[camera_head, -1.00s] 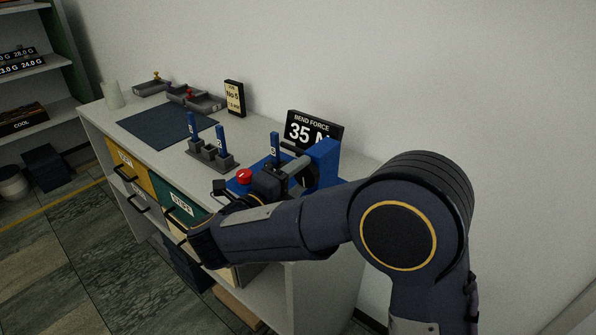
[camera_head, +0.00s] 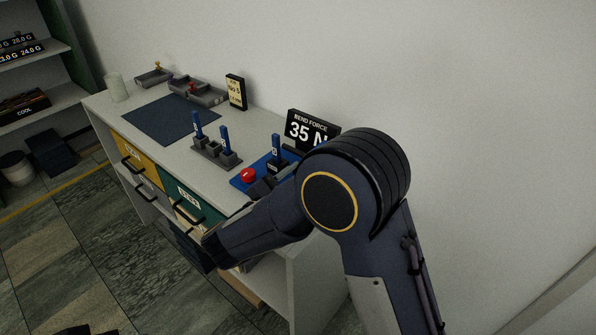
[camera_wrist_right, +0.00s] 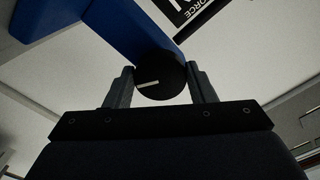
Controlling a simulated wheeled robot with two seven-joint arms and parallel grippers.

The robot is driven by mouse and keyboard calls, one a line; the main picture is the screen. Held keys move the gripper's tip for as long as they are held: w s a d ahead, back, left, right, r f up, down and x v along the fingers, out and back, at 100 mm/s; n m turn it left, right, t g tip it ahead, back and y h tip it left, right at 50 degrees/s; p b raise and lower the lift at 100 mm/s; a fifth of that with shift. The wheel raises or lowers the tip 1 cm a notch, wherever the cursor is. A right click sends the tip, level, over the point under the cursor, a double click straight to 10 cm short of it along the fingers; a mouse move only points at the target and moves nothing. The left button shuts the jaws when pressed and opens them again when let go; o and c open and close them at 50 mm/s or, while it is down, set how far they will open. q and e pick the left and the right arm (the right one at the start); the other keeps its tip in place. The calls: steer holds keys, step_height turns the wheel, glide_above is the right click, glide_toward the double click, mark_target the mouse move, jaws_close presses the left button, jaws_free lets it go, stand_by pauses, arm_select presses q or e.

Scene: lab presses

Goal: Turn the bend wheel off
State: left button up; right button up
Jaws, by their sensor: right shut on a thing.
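The bend wheel (camera_wrist_right: 165,85) is a round black knob with a white mark line, seen in the right wrist view at the end of a blue press part (camera_wrist_right: 100,25). My right gripper (camera_wrist_right: 160,76) has one finger on each side of the wheel and is shut on it. The white mark lies close to level, tilted slightly. In the head view my right arm hides the wheel and much of the press. The press's blue base (camera_head: 240,182) shows with a red button (camera_head: 248,175).
A black sign (camera_head: 311,131) reads BEND FORCE 35 N behind the press. A grey rack (camera_head: 215,152) with blue-handled pieces, a dark mat (camera_head: 170,120), grey trays (camera_head: 197,92) and a small sign (camera_head: 236,92) share the counter. Drawers (camera_head: 188,206) face the front.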

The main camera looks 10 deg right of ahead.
steer(key=n+p, duration=0.7)
steer(key=n, duration=0.1)
steer(key=shift+s+d+r+p, duration=0.1)
steer(key=shift+s+p, duration=0.05)
steer(key=shift+p, duration=0.25)
steer(key=n+p, duration=0.4)
steer(key=n, duration=0.1)
steer(key=shift+s+n, duration=0.1)
steer(key=shift+n, duration=0.3)
steer(key=n+p, duration=0.3)
steer(key=n, duration=0.1)
steer(key=shift+d+n, duration=0.1)
steer(key=shift+n, duration=0.2)
steer(key=n+p, duration=0.3)
steer(key=n, duration=0.2)
steer(key=shift+s, duration=0.1)
steer(key=o, duration=1)
